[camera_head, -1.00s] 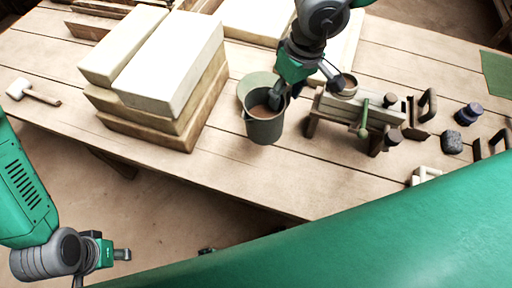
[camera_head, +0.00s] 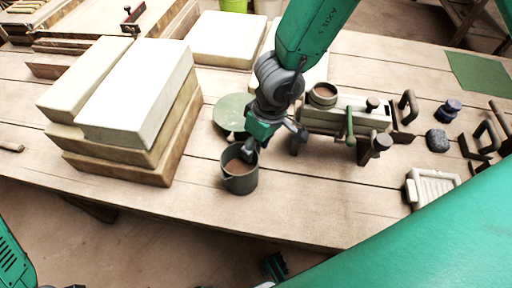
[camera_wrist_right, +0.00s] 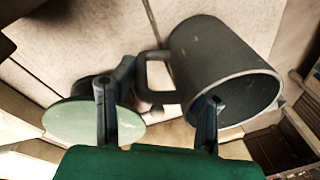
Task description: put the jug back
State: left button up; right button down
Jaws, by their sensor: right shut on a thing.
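The jug (camera_head: 241,183) is a dark grey-green pot with brown contents. In the head view it is upright, near the front of the bench; I cannot tell whether it touches the bench top. My right gripper (camera_head: 248,152) is at its rear rim and shut on it. In the right wrist view the jug (camera_wrist_right: 215,60) shows its handle towards the space between my right fingers (camera_wrist_right: 155,112), and one finger overlaps its rim. A round pale green disc (camera_head: 232,110) lies behind the jug, clear of it in the head view.
Stacked pale slabs on wooden boards (camera_head: 130,95) stand to the left. The press (camera_head: 345,118), with a round cup (camera_head: 322,95) on it, stands to the right. A white ribbed tray (camera_head: 432,187) lies further right. Bench top in front of the press is clear.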

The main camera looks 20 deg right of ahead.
jog(key=c, duration=1.1)
grip_release()
jog(key=shift+c, duration=0.2)
jog(key=shift+o, duration=1.3)
jog(key=shift+d, duration=0.1)
notch_tip(320, 180, up, 12)
jog(key=d+p, duration=0.2)
jog(key=p, duration=0.3)
jog(key=shift+s+p, duration=0.3)
jog(key=shift+p, duration=0.05)
jog(key=shift+s+f, duration=0.1)
